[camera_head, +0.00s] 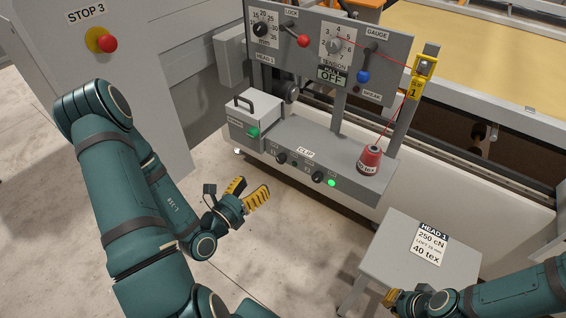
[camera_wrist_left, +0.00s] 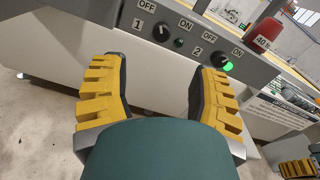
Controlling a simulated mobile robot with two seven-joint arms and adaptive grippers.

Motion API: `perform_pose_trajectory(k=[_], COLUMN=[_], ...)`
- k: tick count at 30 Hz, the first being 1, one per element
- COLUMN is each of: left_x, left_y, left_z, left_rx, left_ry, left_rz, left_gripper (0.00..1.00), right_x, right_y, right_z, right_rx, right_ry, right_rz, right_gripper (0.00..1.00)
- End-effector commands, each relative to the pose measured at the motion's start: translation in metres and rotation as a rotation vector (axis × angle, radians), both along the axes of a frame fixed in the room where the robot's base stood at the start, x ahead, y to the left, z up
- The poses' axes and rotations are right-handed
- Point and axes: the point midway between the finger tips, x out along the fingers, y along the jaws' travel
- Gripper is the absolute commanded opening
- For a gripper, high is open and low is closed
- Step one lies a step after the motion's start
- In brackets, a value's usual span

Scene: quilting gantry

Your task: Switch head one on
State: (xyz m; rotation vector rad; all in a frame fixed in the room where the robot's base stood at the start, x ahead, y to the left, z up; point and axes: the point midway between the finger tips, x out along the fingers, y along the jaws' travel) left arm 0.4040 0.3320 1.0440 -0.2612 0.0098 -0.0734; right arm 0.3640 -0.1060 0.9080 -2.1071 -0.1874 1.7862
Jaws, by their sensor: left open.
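The switch box (camera_head: 345,176) carries two black rotary knobs, each marked OFF and ON. Knob 1 (camera_head: 281,158) also shows in the left wrist view (camera_wrist_left: 161,32); the small lamp (camera_head: 294,163) beside it is dark. Knob 2 (camera_head: 317,177) is to its right, with a lit green lamp (camera_head: 332,183). My left gripper (camera_head: 254,187) is open and empty, below and left of the knobs, apart from the box. In the left wrist view, knob 1 appears beyond the gap between its yellow fingers (camera_wrist_left: 160,66). My right gripper (camera_head: 389,299) is partly visible by the stool; its jaws are unclear.
A red thread cone (camera_head: 370,161) stands on the box's right end. Above are a panel with a red-knobbed lever (camera_head: 303,41) and a blue-knobbed lever (camera_head: 363,76). A grey stool (camera_head: 392,250) stands at lower right. A red stop button (camera_head: 109,44) is upper left.

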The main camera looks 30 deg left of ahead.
Motion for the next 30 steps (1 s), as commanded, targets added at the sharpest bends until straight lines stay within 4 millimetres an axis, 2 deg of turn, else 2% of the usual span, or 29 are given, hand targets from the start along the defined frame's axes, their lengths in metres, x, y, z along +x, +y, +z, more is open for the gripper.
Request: perform_pose_trajectory(k=[1, 2, 6, 15, 22, 30], left_x=[0.009, 0.015, 0.043, 0.097, 0.117, 0.121], left_y=[-0.002, -0.002, -0.005, -0.01, -0.011, -0.011], left_z=[-0.003, -0.002, 0.002, 0.001, 0.0, 0.0], left_rx=[0.004, 0.002, 0.0, -0.001, -0.001, -0.001], left_ry=[-0.007, -0.004, -0.004, -0.003, -0.001, -0.001], left_rz=[-0.005, -0.004, -0.005, -0.005, -0.005, -0.004], left_gripper=[0.61, 0.61, 0.61, 0.61, 0.61, 0.61], right_x=[0.0, 0.0, 0.0, 0.0, 0.0, 0.0], right_y=[0.0, 0.0, 0.0, -0.001, -0.001, -0.001], right_z=[-0.01, -0.011, -0.002, 0.003, 0.004, 0.004], right_rx=[-0.001, -0.001, -0.001, 0.0, 0.0, 0.0], right_ry=[0.001, 0.001, 0.0, 0.0, 0.0, 0.0], right_rz=[-0.001, -0.001, -0.002, -0.001, -0.001, -0.001], right_gripper=[0.0, 0.0, 0.0, 0.0, 0.0, 0.0])
